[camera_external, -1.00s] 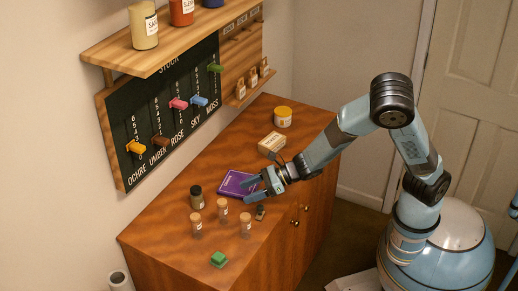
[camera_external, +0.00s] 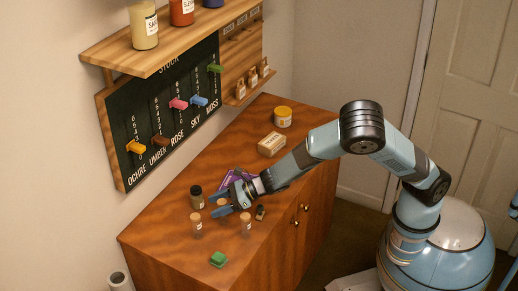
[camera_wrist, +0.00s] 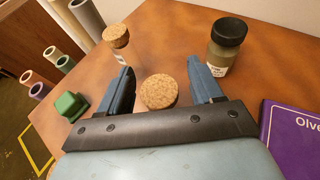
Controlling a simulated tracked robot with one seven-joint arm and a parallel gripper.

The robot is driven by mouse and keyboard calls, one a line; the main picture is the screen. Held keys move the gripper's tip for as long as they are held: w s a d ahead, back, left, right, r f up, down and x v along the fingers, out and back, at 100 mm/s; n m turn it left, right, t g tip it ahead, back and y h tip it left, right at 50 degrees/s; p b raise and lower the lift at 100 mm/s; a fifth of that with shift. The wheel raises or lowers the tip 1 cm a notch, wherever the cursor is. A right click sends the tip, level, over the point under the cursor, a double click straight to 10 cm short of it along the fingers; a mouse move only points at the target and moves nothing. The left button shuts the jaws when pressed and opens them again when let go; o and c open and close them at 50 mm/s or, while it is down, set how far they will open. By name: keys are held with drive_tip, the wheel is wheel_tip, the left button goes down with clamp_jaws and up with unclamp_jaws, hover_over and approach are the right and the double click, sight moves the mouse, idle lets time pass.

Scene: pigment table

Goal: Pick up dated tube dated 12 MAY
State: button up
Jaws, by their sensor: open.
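Three small corked tubes stand on the cabinet top: a left one (camera_external: 197,226), a right one (camera_external: 246,225) and a middle one (camera_external: 223,202), partly hidden by my gripper (camera_external: 216,203). Their label dates are too small to read, so I cannot tell which is 12 MAY. In the wrist view my gripper (camera_wrist: 160,68) is open, with a cork top (camera_wrist: 158,92) between its fingers, apparently the middle tube's. The fingers do not appear to touch it. Another corked tube (camera_wrist: 116,40) stands beyond the left finger.
A dark-capped jar (camera_wrist: 226,45) stands just beyond the right finger. A purple book (camera_wrist: 292,135) lies to the right. A green block (camera_external: 218,259) sits near the cabinet's front end. A small dark bottle (camera_external: 260,212) stands near the edge. A box (camera_external: 271,144) and yellow-lidded jar (camera_external: 283,116) are farther back.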

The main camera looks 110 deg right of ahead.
drive_tip(key=shift+w+f, duration=0.1)
drive_tip(key=shift+w, duration=0.2)
drive_tip(key=shift+c, duration=0.2)
drive_tip(key=c, duration=1)
